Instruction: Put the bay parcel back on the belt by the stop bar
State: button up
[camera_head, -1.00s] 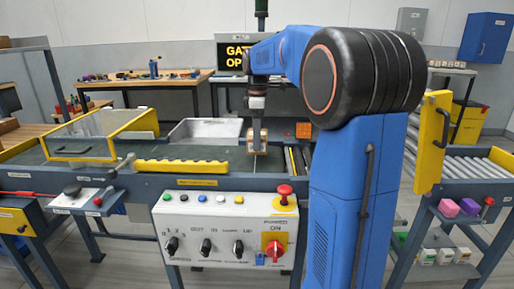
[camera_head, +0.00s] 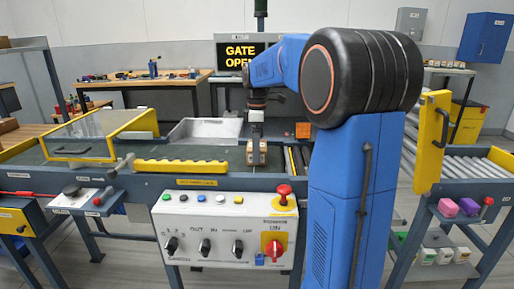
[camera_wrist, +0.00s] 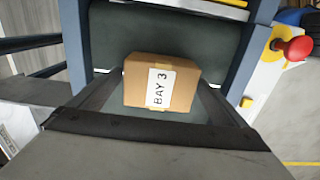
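The bay parcel (camera_head: 262,159), a small brown carton, is at the right end of the dark green belt (camera_head: 222,156) in the head view. In the wrist view the parcel (camera_wrist: 140,88) shows a white "BAY 3" label and lies between the two fingers of my gripper (camera_wrist: 162,100). My gripper (camera_head: 256,146) points down and is shut on the parcel. The dark belt surface (camera_wrist: 140,35) lies below and beyond it. I cannot tell whether the parcel's underside touches the belt. I cannot identify the stop bar for certain.
A yellow scalloped rail (camera_head: 180,166) runs along the belt's front edge. A control box (camera_head: 225,228) with a red button stands before it. A yellow-framed clear cover (camera_head: 95,132) and a metal tray (camera_head: 205,131) are to the left. A sign (camera_head: 240,56) reads "GATE OPEN".

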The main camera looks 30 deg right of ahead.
jog(key=shift+r, duration=0.1)
notch_tip(320, 180, up, 12)
dwell(0.6)
dwell(0.4)
